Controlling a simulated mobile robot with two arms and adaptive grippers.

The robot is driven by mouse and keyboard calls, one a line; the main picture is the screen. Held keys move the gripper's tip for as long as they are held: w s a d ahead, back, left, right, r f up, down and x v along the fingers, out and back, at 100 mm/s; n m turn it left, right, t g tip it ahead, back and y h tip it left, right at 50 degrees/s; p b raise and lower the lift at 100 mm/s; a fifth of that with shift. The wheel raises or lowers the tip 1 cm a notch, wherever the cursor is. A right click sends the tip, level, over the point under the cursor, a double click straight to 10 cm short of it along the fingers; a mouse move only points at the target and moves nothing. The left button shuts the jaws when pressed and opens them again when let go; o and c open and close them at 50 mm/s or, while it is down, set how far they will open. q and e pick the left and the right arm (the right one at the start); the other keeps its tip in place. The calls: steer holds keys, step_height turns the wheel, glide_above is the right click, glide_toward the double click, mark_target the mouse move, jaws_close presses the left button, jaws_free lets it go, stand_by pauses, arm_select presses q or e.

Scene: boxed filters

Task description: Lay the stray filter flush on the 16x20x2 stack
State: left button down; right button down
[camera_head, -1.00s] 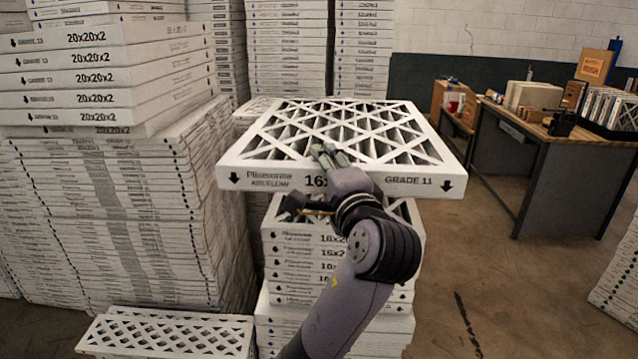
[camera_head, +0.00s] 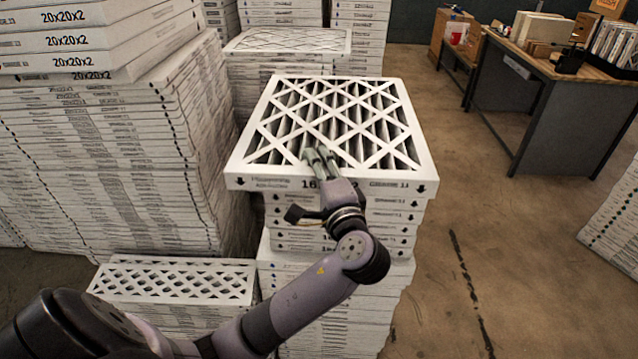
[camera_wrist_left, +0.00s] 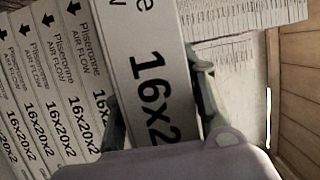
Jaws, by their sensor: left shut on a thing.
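The stray filter (camera_head: 400,165) is a white-framed pleated panel with a diamond lattice face. My left gripper (camera_head: 320,160) is shut on the middle of its front edge; in the left wrist view the fingers (camera_wrist_left: 160,95) straddle the edge printed 16x2. The 16x20x2 stack (camera_head: 398,228) is directly below it. The filter looks nearly level over the stack and sticks out a little past its sides and front. Whether it touches the stack top is hidden. The stack's edges also show in the left wrist view (camera_wrist_left: 60,110). My right gripper is not in view.
A tall 20x20x2 stack (camera_head: 110,150) stands close on the left. A lower lattice-topped stack (camera_head: 175,280) is at front left, and more stacks stand behind. A workbench (camera_head: 560,110) is at right. Open floor (camera_head: 470,220) lies between.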

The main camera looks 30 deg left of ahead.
arm_select(q)
steer(key=shift+f, duration=0.65)
step_height(320, 180, down, 4)
steer(key=shift+r+p, duration=0.15)
steer(key=shift+p, duration=0.25)
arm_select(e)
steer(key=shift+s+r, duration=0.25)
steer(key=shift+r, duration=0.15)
arm_select(q)
steer(key=c, duration=1)
jaws_free()
steer(key=shift+c, duration=0.2)
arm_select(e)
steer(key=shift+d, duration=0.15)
